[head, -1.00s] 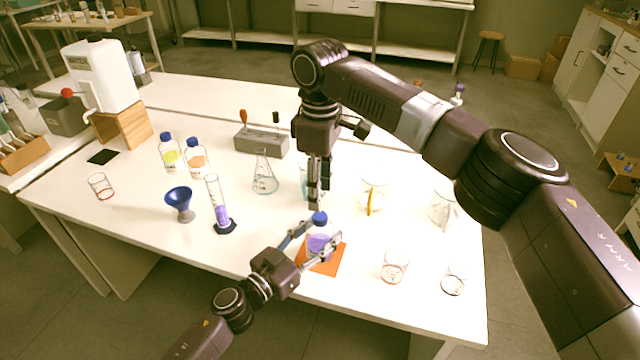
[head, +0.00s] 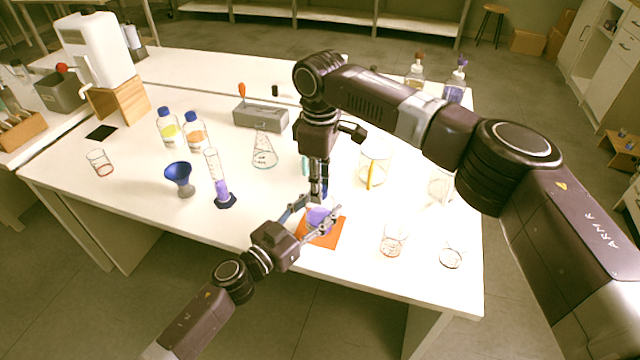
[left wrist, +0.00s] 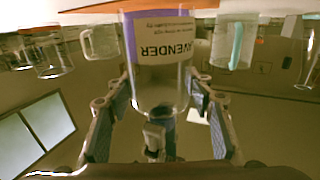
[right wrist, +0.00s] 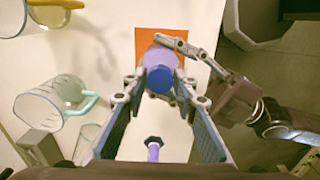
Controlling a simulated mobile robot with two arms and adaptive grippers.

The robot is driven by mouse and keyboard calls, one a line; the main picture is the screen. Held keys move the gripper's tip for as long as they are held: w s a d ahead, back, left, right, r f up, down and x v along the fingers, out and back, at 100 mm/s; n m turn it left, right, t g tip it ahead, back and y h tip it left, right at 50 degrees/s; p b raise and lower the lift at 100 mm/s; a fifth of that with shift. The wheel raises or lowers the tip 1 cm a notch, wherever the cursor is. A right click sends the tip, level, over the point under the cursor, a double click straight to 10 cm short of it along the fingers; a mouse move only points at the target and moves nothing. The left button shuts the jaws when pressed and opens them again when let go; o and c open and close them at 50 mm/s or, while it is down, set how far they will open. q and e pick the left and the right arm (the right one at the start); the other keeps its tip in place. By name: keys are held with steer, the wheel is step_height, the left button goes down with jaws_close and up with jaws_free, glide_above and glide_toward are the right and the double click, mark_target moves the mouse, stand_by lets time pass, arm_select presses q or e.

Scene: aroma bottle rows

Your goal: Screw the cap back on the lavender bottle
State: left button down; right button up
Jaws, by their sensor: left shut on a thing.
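The lavender bottle (head: 318,217), clear with purple liquid, stands on an orange mat (head: 325,239). Its label reads "LAVENDER" in the left wrist view (left wrist: 165,50), where it appears upside down. My left gripper (head: 312,219) is shut around the bottle's body from the front left. The blue cap (right wrist: 160,79) is at the top of the bottle, seen from above in the right wrist view. How far it is screwed on cannot be seen. My right gripper (right wrist: 163,98) points down over the bottle, with its fingers apart on either side of the cap. In the head view its fingers largely hide the cap.
A graduated cylinder (head: 221,188) with purple liquid, a blue funnel (head: 179,175) and a conical flask (head: 264,152) stand to the left. Beakers stand to the right, including one with a yellow handle (head: 373,168). Two blue-capped bottles (head: 195,133) stand farther back. The table's front left is clear.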

jaws_close()
steer(key=o, duration=0.7)
jaws_free()
step_height(320, 180, up, 12)
arm_select(q)
steer(key=c, duration=0.9)
jaws_free()
steer(key=shift+o, duration=0.2)
